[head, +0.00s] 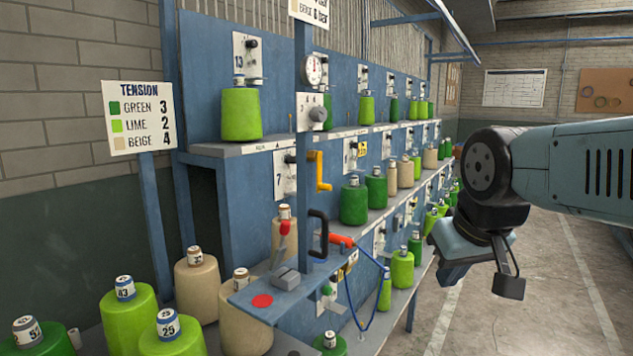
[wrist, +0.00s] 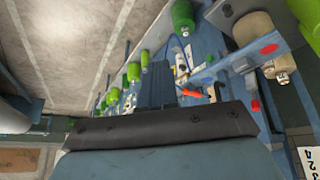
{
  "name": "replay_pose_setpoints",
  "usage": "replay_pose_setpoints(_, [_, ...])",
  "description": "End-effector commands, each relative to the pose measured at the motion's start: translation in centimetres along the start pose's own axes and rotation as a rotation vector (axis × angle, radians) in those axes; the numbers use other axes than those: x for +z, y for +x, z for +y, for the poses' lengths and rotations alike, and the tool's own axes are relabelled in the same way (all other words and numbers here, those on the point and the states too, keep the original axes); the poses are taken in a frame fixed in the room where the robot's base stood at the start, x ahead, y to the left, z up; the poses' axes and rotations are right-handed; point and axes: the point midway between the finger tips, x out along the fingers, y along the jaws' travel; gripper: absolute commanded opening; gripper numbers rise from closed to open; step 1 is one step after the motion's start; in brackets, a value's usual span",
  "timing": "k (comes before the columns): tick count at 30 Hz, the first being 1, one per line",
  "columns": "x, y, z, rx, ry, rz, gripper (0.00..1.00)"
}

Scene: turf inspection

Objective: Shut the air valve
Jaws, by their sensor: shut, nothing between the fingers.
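A blue post (head: 307,150) carries a round pressure gauge (head: 313,70), a grey knob on a white plate (head: 310,112) and a yellow lever handle (head: 320,171). The yellow handle bends and hangs down along the post. A red lever (head: 284,232) stands lower left of the post. I cannot tell for sure which of these is the air valve. My gripper (wrist: 160,85) is shut and empty. In the head view it is on the right, well apart from the post and levers, its fingertips not clear.
A black bow handle (head: 318,233) and an orange-red tool with a blue hose (head: 341,241) are by the post. A small blue shelf (head: 250,297) with a red button (head: 262,301) juts forward. Yarn cones line the rack. The floor at right (head: 560,300) is clear.

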Motion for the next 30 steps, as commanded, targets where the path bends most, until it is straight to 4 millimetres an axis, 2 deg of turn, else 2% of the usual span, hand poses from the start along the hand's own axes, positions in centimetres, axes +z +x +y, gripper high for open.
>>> replay_pose_setpoints(5, [-4.5,-1.4,-1.8,0.047,-0.391,-0.062,0.0])
replay_pose_setpoints(8, [-7.9,-2.3,-3.6,0.077,-0.699,-0.112,0.0])
replay_pose_setpoints(14, [-14.5,-4.1,-8.5,0.119,-1.304,-0.212,0.0])
replay_pose_setpoints(18, [-18.7,-5.1,-12.8,0.139,-1.709,-0.283,0.0])
replay_pose_setpoints(24, [-23.0,-6.4,-18.4,0.154,-2.171,-0.373,0.0])
replay_pose_setpoints(30, [-24.9,-7.0,-21.5,0.157,-2.407,-0.425,0.0])
